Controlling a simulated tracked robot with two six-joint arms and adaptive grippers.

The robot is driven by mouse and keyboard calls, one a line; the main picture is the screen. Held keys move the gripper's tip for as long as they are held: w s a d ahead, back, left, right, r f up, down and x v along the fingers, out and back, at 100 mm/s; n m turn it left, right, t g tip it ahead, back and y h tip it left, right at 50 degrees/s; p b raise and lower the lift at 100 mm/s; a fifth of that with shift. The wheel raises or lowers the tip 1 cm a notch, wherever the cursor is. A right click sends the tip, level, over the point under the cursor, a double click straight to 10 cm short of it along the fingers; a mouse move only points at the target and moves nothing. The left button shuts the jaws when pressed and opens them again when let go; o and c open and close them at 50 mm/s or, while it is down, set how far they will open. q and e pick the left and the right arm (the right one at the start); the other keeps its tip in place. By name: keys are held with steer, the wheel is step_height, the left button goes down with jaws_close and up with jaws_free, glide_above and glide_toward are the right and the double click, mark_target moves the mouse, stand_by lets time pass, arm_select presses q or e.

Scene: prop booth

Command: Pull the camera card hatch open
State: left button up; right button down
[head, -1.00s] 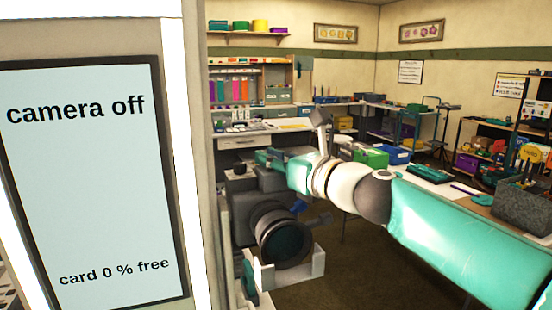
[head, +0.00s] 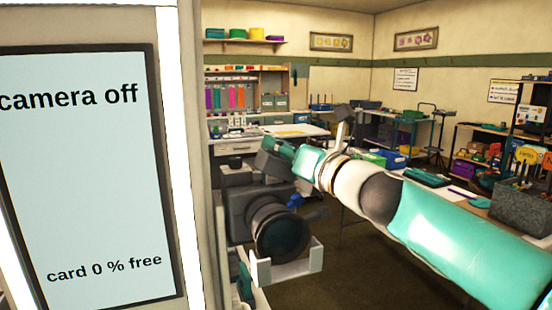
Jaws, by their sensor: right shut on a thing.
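The dark grey camera (head: 240,208) stands in a pale holder (head: 300,268), its large round lens (head: 281,234) facing toward me and a little right. My right gripper (head: 272,158) reaches in from the right to the camera's upper far side. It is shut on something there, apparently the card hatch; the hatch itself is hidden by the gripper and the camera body. A screen (head: 85,190) on the left reads "camera off" and "card 0 % free". My left gripper is not in view.
The pale booth frame (head: 190,150) stands close on the left, beside the camera. Dark floor (head: 350,275) is clear in front.

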steer(key=shift+w+d+m+t+b, duration=0.15)
steer(key=shift+d+m+t+b, duration=0.25)
steer(key=shift+m, duration=0.4)
steer(key=shift+w+d+m+t+b, duration=0.1)
steer(key=shift+d+m+t+b, duration=0.3)
steer(key=shift+m, duration=0.4)
steer(key=shift+r, duration=0.1)
steer(key=c, duration=1.1)
jaws_free()
steer(key=shift+s, duration=0.1)
steer(key=shift+s+d, duration=0.25)
steer(key=shift+s, duration=0.15)
steer(key=v, duration=1.1)
